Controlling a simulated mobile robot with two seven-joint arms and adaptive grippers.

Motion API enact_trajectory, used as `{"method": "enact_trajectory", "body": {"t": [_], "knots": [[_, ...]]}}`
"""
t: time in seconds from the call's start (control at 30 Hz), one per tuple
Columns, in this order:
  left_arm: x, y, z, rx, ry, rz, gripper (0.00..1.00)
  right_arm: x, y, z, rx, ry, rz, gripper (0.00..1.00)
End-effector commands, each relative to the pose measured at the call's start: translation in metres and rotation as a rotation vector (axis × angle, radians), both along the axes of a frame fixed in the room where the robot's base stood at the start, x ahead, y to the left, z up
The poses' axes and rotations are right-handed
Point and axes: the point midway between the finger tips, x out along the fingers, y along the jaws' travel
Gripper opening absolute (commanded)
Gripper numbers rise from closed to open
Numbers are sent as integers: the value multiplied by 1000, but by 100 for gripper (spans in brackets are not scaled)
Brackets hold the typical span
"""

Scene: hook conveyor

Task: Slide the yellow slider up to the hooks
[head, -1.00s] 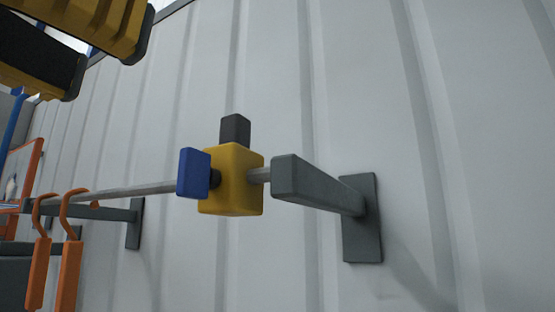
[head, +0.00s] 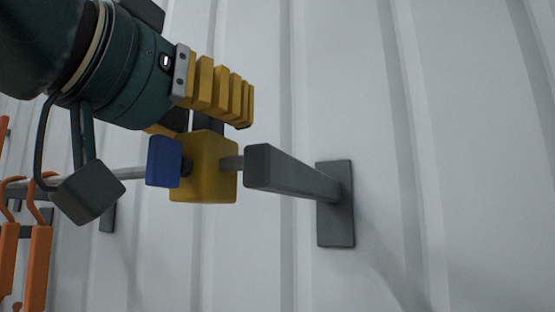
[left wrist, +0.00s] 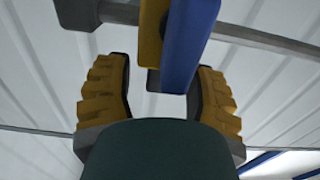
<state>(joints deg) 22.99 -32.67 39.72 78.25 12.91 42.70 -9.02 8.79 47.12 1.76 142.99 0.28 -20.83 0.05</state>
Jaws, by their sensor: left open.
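The yellow slider (head: 205,168) sits on the grey rail near its right end, with a blue block (head: 163,162) on its left side and a dark knob (head: 208,122) on top. My left gripper (head: 205,116) is just above the slider and partly hides the knob. In the left wrist view its open fingers (left wrist: 161,70) stand on both sides of the knob (left wrist: 153,82), with the slider's yellow body (left wrist: 151,40) and blue block (left wrist: 187,45) in front. Orange hooks (head: 38,262) hang on the rail at the far left. My right gripper is not in view.
A grey bracket (head: 292,175) holds the rail's right end to the pale ribbed wall (head: 430,120).

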Motion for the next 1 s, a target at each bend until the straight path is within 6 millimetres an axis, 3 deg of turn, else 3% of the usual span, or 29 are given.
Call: {"method": "enact_trajectory", "body": {"t": [0.27,0.4,0.43,0.83,1.0], "knots": [[1,0,0,0,0,0,54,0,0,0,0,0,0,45],[1,0,0,0,0,0,5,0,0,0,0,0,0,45],[1,0,0,0,0,0,0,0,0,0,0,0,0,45],[2,3,0,-1,-1,0,0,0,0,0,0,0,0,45],[8,21,0,-4,-1,-2,0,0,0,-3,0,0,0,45]]}}
